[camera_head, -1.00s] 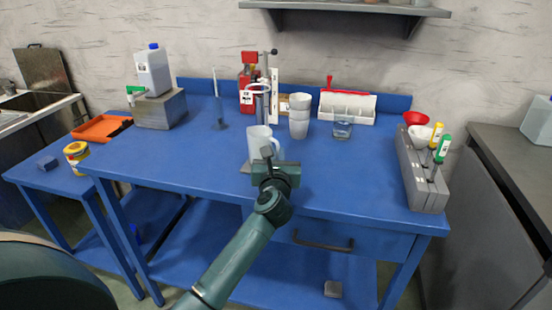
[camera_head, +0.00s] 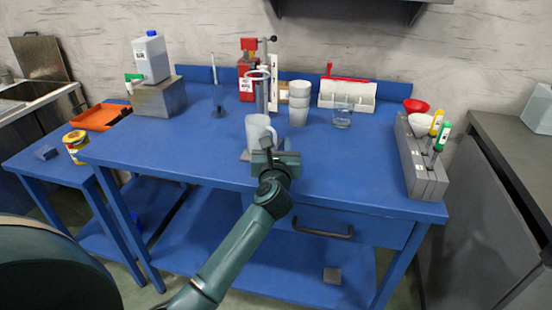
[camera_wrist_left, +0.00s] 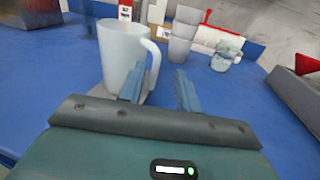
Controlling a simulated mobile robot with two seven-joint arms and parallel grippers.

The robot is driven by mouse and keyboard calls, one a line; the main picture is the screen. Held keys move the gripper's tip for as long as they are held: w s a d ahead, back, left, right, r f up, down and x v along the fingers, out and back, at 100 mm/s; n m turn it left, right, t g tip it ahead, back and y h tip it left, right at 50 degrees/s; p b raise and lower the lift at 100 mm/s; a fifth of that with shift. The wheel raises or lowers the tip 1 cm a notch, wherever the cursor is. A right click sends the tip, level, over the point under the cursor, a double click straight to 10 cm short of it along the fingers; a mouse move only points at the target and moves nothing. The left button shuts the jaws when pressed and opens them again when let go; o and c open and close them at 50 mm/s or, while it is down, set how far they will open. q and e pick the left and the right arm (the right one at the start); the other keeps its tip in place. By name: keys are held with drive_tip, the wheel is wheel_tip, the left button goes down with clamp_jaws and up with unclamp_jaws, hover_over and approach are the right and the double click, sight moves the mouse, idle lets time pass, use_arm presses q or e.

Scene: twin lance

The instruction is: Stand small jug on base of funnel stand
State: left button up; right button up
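The small jug (camera_head: 257,131) is white and upright near the middle of the blue table. It also shows in the left wrist view (camera_wrist_left: 120,52), handle toward the right. The funnel stand (camera_head: 262,90) has a ring on an upright rod behind the jug. A grey plate, seemingly the stand's base (camera_head: 245,156), shows at the jug's foot; the jug hides most of it. My left gripper (camera_wrist_left: 160,72) is open, its fingers apart near the handle; it also shows in the head view (camera_head: 267,145). I cannot tell whether either finger touches the handle. My right gripper is out of view.
Stacked white cups (camera_head: 299,103), a glass (camera_head: 342,117) and a white rack (camera_head: 346,95) stand right of the stand. A thin upright rod (camera_head: 216,90) stands to the left. A grey block (camera_head: 420,165) lies at the right edge. The table's left front is clear.

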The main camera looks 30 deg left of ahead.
use_arm(q)
drive_tip(key=v, duration=1.2)
drive_tip(key=shift+r, duration=0.1)
